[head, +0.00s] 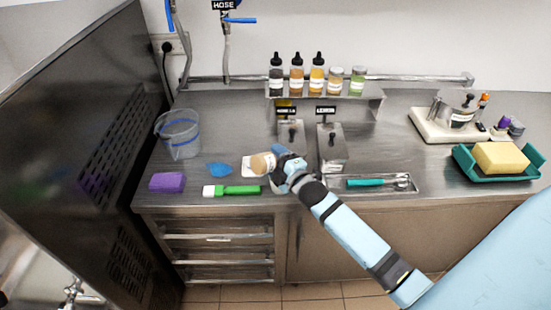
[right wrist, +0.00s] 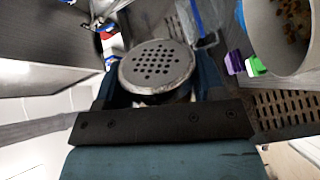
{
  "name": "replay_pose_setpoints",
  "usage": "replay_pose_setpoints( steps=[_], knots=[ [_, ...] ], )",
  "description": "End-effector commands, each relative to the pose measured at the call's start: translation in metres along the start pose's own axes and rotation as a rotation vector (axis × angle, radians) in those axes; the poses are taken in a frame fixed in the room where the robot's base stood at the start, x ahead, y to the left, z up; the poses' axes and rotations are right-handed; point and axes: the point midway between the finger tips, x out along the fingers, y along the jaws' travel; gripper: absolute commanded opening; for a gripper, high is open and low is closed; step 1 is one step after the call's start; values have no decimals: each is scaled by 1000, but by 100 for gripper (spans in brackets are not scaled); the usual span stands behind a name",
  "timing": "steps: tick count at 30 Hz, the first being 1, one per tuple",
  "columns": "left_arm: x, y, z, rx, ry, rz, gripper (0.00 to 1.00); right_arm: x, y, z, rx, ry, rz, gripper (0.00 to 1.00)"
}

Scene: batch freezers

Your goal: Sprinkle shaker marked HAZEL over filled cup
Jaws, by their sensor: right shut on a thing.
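My right gripper (head: 270,162) is shut on a tan shaker (head: 259,164), held tilted above the front of the counter. In the right wrist view the shaker's round perforated metal lid (right wrist: 157,66) sits between the fingers (right wrist: 150,92). Its label cannot be read in either view. A pale round vessel with brown bits in it (right wrist: 281,58) shows at the upper right of the wrist view, apart from the lid; I cannot tell whether it is the cup. In the head view the filled cup cannot be made out. My left gripper is out of view.
Two metal bins (head: 333,150) stand behind the gripper. A shelf (head: 375,92) holds several bottles and jars. A clear bucket (head: 181,148), blue cloth (head: 219,169), purple sponge (head: 167,182) and green brush (head: 235,190) are left. A tray with a teal-handled scoop (head: 366,183) is right.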

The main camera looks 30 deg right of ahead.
Motion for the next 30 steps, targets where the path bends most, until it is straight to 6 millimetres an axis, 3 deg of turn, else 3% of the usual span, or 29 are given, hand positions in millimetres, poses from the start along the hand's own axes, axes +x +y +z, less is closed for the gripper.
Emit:
replay_pose_setpoints(
  steps=[3,14,30],
  knots=[
    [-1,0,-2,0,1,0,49,0,0,0,-99,1,0,39],
    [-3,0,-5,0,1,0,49,0,4,-2,-144,1,1,39],
    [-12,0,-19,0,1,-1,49,0,25,-8,-502,1,2,39]
  ],
)
